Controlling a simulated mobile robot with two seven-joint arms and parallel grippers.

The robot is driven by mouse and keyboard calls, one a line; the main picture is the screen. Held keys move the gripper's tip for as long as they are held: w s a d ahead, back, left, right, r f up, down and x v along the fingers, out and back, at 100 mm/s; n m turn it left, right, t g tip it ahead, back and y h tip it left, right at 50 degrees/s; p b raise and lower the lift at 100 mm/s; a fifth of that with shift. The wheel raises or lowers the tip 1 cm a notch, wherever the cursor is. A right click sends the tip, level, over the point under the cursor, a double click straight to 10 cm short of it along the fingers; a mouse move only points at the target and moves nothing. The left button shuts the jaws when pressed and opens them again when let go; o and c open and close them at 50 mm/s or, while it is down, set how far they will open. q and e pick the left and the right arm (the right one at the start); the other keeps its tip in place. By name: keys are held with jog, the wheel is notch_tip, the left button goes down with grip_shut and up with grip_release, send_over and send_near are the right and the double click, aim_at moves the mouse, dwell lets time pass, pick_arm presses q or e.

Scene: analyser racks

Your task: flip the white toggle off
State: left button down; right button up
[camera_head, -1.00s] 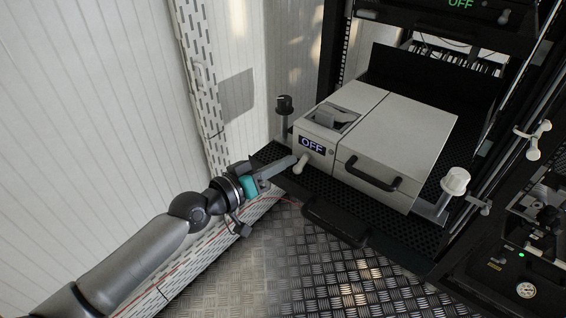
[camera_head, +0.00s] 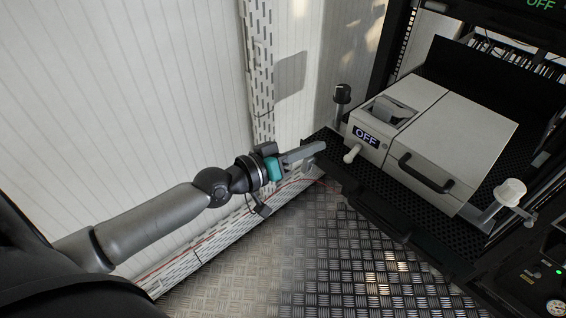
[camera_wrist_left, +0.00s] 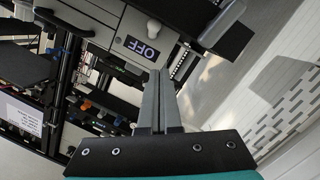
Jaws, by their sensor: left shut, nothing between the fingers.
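The white toggle (camera_head: 351,153) is a short, rounded lever on the front of the light-grey analyser box (camera_head: 455,128), just below a small display (camera_head: 366,136) that reads OFF. The display also shows in the left wrist view (camera_wrist_left: 142,48), upside down and tilted. My left gripper (camera_head: 322,146) is shut and empty. Its fingertips are a little left of the toggle in the head view, with a visible gap between them. The shut fingers (camera_wrist_left: 160,75) also show in the left wrist view, pointing toward the box front. My right gripper is not in view.
The box stands on a black perforated shelf (camera_head: 375,190) in a rack. A black knob on a post (camera_head: 342,94) stands left of the box, and a white knob (camera_head: 510,192) stands right. A black handle (camera_head: 425,172) sticks out in front. A white wall is at left.

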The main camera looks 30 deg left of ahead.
pick_arm(q)
jog(key=s+a+f, duration=0.1)
jog(key=s+a, duration=0.1)
jog(key=s, duration=0.3)
jog(key=shift+s+a+f+b, duration=0.2)
jog(key=shift+s+a+b, duration=0.05)
jog(key=shift+a+b, duration=0.15)
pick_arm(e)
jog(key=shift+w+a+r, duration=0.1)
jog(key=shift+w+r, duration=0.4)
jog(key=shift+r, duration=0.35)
